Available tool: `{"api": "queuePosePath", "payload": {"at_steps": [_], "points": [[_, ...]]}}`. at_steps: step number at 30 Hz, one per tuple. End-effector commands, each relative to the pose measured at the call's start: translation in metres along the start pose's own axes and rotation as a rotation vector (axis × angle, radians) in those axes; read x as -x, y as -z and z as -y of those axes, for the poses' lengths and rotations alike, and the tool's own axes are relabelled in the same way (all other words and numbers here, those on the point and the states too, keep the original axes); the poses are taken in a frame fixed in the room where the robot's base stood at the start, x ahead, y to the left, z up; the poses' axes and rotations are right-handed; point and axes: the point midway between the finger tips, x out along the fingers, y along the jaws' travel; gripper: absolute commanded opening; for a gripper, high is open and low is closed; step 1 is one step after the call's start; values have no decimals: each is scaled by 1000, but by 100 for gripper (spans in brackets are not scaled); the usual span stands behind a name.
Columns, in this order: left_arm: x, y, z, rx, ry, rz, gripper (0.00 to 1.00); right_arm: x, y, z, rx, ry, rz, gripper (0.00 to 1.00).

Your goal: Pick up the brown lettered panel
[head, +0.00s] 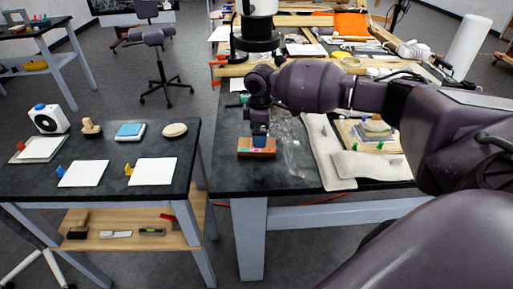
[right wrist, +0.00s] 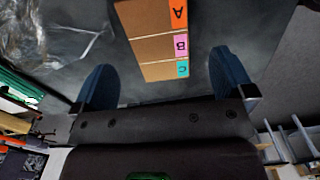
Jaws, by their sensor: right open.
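The brown lettered panel (head: 257,152) lies near the front edge of the dark right-hand table. In the right wrist view the panel (right wrist: 150,46) shows coloured tabs along one side: orange A, pink B and teal C. My right gripper (head: 260,136) points down at the panel from just above or behind it. In the right wrist view its two blue fingers (right wrist: 164,82) are spread wide with nothing between them. The panel's near end is close to the gap between the fingertips. I cannot tell whether either finger touches it. My left gripper is not in view.
Crumpled clear plastic (head: 292,145) lies just right of the panel. Beyond it are a beige cloth (head: 322,140) and a board (head: 360,138) holding small items. A second dark table (head: 108,185) with white cards stands left, across a gap.

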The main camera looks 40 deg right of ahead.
Motion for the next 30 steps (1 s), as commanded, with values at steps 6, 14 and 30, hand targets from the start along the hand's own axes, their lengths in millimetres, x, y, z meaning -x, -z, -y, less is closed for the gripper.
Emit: {"api": "queuePosePath", "payload": {"at_steps": [6, 14, 30], "points": [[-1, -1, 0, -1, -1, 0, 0, -18, 3, 0, 0, 0, 0, 100], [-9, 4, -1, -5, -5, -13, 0, -51, 5, -1, -1, 0, 0, 100], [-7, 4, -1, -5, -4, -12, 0, -52, 5, -1, 0, -2, -2, 56]]}}
